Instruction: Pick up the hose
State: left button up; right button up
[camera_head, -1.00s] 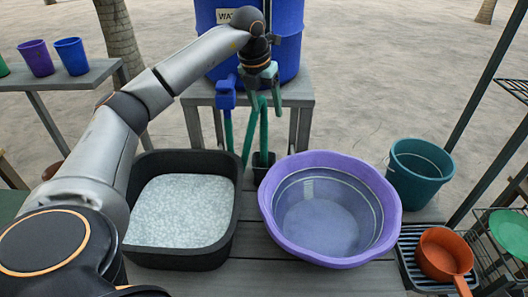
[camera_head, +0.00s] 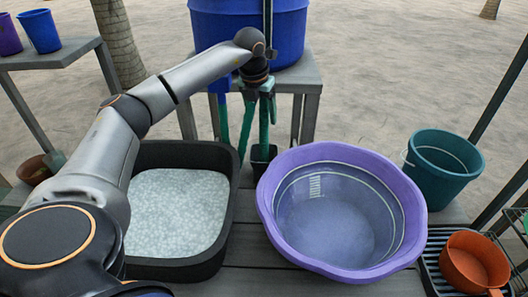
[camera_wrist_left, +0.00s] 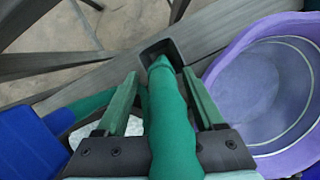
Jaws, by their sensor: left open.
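The green hose (camera_head: 264,132) hangs in front of the blue barrel, its lower end in a small black holder (camera_head: 263,160) on the slatted table. In the left wrist view the hose (camera_wrist_left: 170,120) runs between the two green fingers, its tip in the black holder (camera_wrist_left: 158,48). My left gripper (camera_head: 259,97) points down at the hose's upper part. In the left wrist view the open gripper (camera_wrist_left: 162,82) has a finger on each side of the hose, with gaps showing near the tips. My right gripper is not in view.
A black tub of pale water (camera_head: 235,190) stands left of the holder and a purple basin (camera_head: 412,205) right of it. The blue barrel (camera_head: 215,28) stands behind, with a blue tap (camera_wrist_left: 25,145) near the gripper. A teal bucket (camera_head: 437,185) and orange pot (camera_head: 470,262) stand right.

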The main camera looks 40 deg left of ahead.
aim_at(265, 124)
pick_arm(q)
jog(key=shift+w+x, duration=0.15)
jog(key=shift+x, duration=1.2)
jog(key=shift+w+x, duration=0.15)
jog(key=shift+x, duration=1.2)
jog(key=shift+r, duration=0.15)
grip_shut()
